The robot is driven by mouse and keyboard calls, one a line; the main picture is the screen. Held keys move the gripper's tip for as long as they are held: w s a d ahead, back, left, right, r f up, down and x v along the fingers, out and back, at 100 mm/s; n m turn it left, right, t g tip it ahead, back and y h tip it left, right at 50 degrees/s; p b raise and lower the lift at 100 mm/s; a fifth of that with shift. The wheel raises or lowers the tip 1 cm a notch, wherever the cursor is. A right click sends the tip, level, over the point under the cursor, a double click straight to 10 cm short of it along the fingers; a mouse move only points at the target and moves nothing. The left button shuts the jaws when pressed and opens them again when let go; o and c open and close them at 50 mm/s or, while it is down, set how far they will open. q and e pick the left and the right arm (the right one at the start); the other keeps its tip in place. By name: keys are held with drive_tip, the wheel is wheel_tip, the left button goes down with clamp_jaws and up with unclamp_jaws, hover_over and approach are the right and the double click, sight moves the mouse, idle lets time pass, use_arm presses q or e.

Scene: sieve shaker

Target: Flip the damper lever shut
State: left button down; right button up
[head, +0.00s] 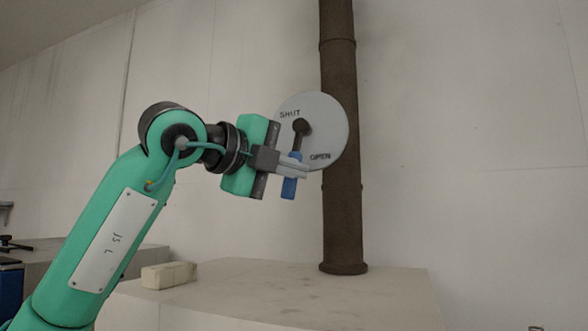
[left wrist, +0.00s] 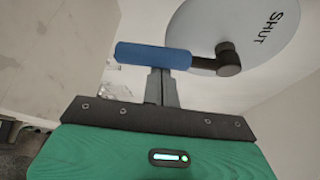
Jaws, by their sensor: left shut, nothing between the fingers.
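The damper lever has a dark hub and arm (head: 301,128) on a round pale plate (head: 328,112) marked SHUT at upper left and OPEN at lower right. Its blue handle (head: 289,188) sits below the hub, near the OPEN side. In the left wrist view the blue handle (left wrist: 140,54) lies across the picture, with the dark hub (left wrist: 228,58) to its right. My left gripper (head: 304,171) is shut and empty, its fingertips crossing the handle. In the left wrist view the fingertips (left wrist: 163,74) end at the handle; I cannot tell whether they touch. My right gripper is out of view.
A dark vertical pipe (head: 342,220) stands behind the plate on a pale bench (head: 300,290). A pale block (head: 169,275) lies on the bench at left. A blue container (head: 10,288) is at the far left edge. The space right of the pipe is clear.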

use_arm(q)
drive_tip(key=shift+a, duration=0.15)
drive_tip(key=w+a+r+m+y+p, duration=0.2)
drive_tip(key=a+r+m+y+p, duration=0.1)
drive_tip(key=a+r+m+y, duration=0.3)
drive_tip(key=shift+a+m+y+p, duration=0.2)
drive_tip(key=shift+m+y+p, duration=0.2)
drive_tip(key=shift+m, duration=0.8)
drive_tip(key=shift+w+r+g, duration=0.1)
drive_tip(key=shift+r+g, duration=0.1)
drive_tip(key=shift+g, duration=0.1)
drive_tip(key=shift+f, duration=0.15)
